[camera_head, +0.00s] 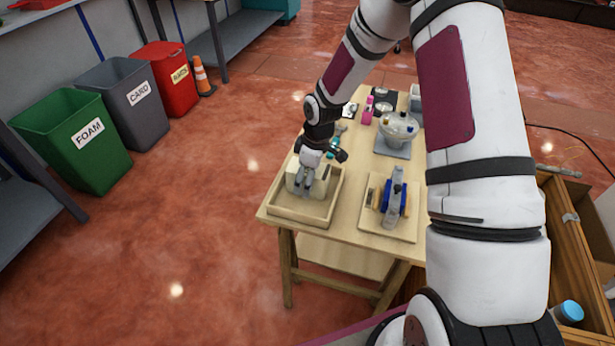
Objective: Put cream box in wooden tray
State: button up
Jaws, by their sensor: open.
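The wooden tray (283,212) sits at the front left corner of the wooden table. The cream box (323,173) stands inside the tray, towards its back. My gripper (303,188) points down at the cream box, its fingers in front of the box's near side. The jaws are open. The gripper hides the middle of the box, and I cannot tell whether the fingers touch it.
A board (380,221) with a blue-and-grey device (394,200) lies right of the tray. A clear bowl (398,127) on a grey base and a pink bottle (368,110) stand farther back. Green, grey and red bins stand on the floor at left.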

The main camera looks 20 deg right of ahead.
jog(key=r, duration=0.4)
jog(key=d+r, duration=0.1)
jog(key=r, duration=0.3)
jog(key=s+r, duration=0.1)
jog(key=r, duration=0.3)
jog(key=shift+d+r+p, duration=0.2)
jog(key=shift+p, duration=0.15)
jog(key=s+r+m+t+h, duration=0.15)
jog(key=s+r+m, duration=0.45)
jog(key=s+r, duration=1.05)
jog(key=s+r+m, duration=0.2)
jog(key=s, duration=0.5)
jog(key=s+a+r+m+t, duration=0.1)
jog(key=s+r+m, duration=0.1)
jog(key=s, duration=0.5)
jog(key=shift+s+r+m, duration=0.3)
jog(key=shift+r+m, duration=0.1)
jog(key=shift+r, duration=0.2)
jog(key=shift+r+t, duration=0.15)
jog(key=shift+t, duration=0.1)
